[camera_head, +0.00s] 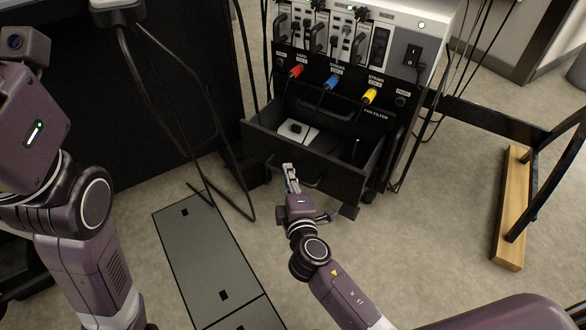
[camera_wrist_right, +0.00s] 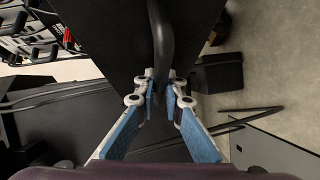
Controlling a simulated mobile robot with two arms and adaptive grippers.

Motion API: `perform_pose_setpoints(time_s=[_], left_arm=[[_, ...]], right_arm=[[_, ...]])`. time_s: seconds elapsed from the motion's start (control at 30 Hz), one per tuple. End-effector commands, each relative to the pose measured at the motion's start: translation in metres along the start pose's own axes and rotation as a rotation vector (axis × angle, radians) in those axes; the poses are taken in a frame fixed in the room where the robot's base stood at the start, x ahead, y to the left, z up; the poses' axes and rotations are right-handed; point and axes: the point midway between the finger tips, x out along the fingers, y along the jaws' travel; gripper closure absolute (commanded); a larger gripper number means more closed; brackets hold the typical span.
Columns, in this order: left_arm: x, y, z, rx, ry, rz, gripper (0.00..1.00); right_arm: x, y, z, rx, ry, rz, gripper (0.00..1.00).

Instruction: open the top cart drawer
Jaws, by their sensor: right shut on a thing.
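The black cart (camera_head: 325,75) stands at the upper middle of the head view. Its top drawer (camera_head: 305,165) is pulled out, and the open inside shows a white item (camera_head: 297,131) and a small dark upright item. My right gripper (camera_head: 291,178) is at the drawer's front face. In the right wrist view, its blue-padded fingers (camera_wrist_right: 161,88) are shut on the dark curved drawer handle (camera_wrist_right: 162,45). In the head view the gripper partly hides the handle. My left arm shows at the left edge of the head view, but its gripper is out of frame.
Red, blue and yellow plugs (camera_head: 370,96) sit on the cart's front panel above the drawer. Loose black cables hang left of the cart. A wooden beam with a black frame (camera_head: 512,205) stands at the right. Grey floor plates (camera_head: 205,255) lie at the lower left; carpet right of the drawer is clear.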

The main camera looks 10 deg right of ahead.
Motion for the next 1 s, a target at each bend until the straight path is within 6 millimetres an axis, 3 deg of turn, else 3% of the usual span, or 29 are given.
perform_pose_setpoints(time_s=[0.33, 0.37, 0.5, 0.83, 1.0], left_arm=[[0.0, 0.0, -0.001, 0.0, 0.002, 0.0, 0.39], [0.0, 0.0, -0.001, -0.001, 0.002, -0.001, 0.39], [0.0, 0.0, -0.001, -0.001, 0.001, -0.001, 0.39], [-0.001, -0.001, -0.001, -0.001, 0.001, -0.005, 0.39], [-0.001, -0.001, -0.001, -0.001, 0.001, -0.004, 0.39]], right_arm=[[-0.001, -0.001, 0.0, -0.001, -0.001, -0.001, 1.0], [-0.001, -0.001, 0.0, -0.001, -0.001, -0.001, 0.88], [-0.001, -0.001, 0.0, -0.001, -0.001, -0.001, 0.73], [-0.003, -0.001, 0.0, 0.0, 0.0, -0.001, 0.73], [-0.025, -0.002, 0.0, 0.002, 0.0, -0.003, 0.73]])
